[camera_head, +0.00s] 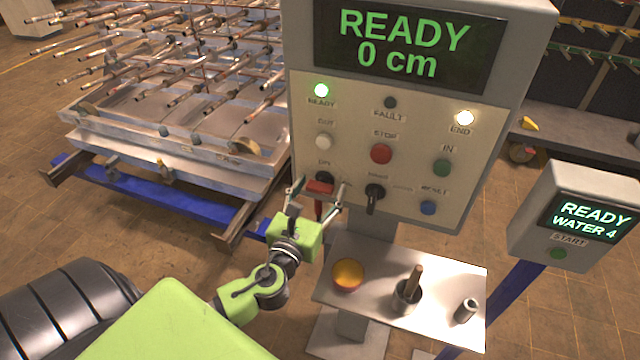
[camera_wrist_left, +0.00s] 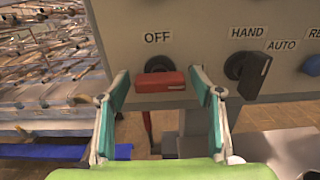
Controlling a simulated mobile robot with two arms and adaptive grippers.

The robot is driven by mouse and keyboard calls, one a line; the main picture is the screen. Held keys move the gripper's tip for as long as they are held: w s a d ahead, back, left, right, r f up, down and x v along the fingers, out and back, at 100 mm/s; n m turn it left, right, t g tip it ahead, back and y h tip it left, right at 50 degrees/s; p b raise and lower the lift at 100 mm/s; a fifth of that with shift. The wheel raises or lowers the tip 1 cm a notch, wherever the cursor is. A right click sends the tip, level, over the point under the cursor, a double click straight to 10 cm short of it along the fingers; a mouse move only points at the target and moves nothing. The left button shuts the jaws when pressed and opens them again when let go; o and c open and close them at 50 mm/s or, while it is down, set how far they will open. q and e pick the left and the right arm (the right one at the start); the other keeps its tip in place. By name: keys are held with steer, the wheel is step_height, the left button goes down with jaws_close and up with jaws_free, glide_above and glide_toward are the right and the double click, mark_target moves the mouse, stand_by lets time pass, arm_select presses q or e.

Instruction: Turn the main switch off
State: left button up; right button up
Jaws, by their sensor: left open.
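The main switch (camera_head: 320,186) is a red handle on a dark round base, low on the left of the grey control panel (camera_head: 345,125). In the left wrist view the red handle (camera_wrist_left: 160,82) lies level, below the word OFF. My left gripper (camera_head: 317,192) is open in front of the switch. In the left wrist view its two teal-padded fingers (camera_wrist_left: 166,95) stand left and right of the handle, with a gap on each side. Whether the fingertips reach past the handle's face is unclear. My right gripper is not in view.
The black HAND/AUTO selector (camera_head: 375,197) is close to the right of the switch. A smaller READY box (camera_head: 575,222) stands right.

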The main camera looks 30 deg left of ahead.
arm_select(q)
steer(key=shift+w, duration=0.3)
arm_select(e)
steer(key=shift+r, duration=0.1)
arm_select(q)
steer(key=c, duration=1.1)
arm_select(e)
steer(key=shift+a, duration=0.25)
